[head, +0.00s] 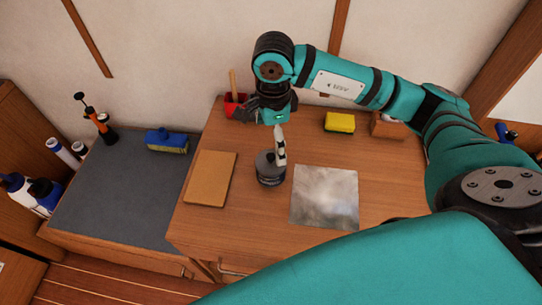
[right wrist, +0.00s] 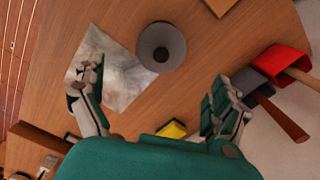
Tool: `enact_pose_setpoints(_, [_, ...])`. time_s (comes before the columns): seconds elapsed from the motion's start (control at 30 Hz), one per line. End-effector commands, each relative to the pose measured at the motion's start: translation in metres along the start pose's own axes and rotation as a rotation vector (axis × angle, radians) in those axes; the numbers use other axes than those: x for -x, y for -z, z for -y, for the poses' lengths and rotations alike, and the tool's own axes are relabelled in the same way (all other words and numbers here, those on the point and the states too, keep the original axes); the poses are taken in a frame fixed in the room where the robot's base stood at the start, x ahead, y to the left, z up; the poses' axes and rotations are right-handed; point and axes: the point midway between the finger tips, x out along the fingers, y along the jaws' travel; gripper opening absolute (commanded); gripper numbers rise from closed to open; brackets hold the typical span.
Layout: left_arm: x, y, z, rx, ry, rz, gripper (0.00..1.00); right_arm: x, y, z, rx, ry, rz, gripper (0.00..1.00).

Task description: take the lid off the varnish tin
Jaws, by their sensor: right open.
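The varnish tin (head: 270,178) is a short dark round tin standing upright on the wooden worktop. My left gripper is in neither view.
A brown board (head: 210,178) lies left of the tin and a grey shiny sheet (head: 325,197) right of it. A red item (head: 233,106) with a wooden handle and a yellow sponge (head: 340,122) are behind.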

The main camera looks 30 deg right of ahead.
Motion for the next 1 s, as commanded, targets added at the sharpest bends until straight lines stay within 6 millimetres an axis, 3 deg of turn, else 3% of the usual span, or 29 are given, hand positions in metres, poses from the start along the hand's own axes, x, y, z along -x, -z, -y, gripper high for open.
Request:
enact_pose_setpoints(0.1, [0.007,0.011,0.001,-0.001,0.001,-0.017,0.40,-0.016,0.000,-0.001,0.000,-0.004,0.000,1.00])
enact_pose_setpoints(0.27, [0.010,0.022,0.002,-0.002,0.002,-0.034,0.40,-0.027,0.000,0.000,0.000,-0.002,0.000,1.00])
enact_pose_setpoints(0.5, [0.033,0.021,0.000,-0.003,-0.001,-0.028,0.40,-0.055,-0.004,-0.002,0.000,-0.006,0.000,1.00])
enact_pose_setpoints(0.63, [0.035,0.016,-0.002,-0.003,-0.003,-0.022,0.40,-0.073,-0.004,-0.001,-0.001,-0.003,0.000,1.00])
enact_pose_setpoints(0.93, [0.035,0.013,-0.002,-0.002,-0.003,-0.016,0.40,-0.079,-0.004,0.000,0.001,0.001,0.002,1.00])
enact_pose_setpoints(1.0, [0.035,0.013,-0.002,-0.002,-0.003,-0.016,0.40,-0.079,-0.004,0.000,0.001,0.001,0.002,0.91])
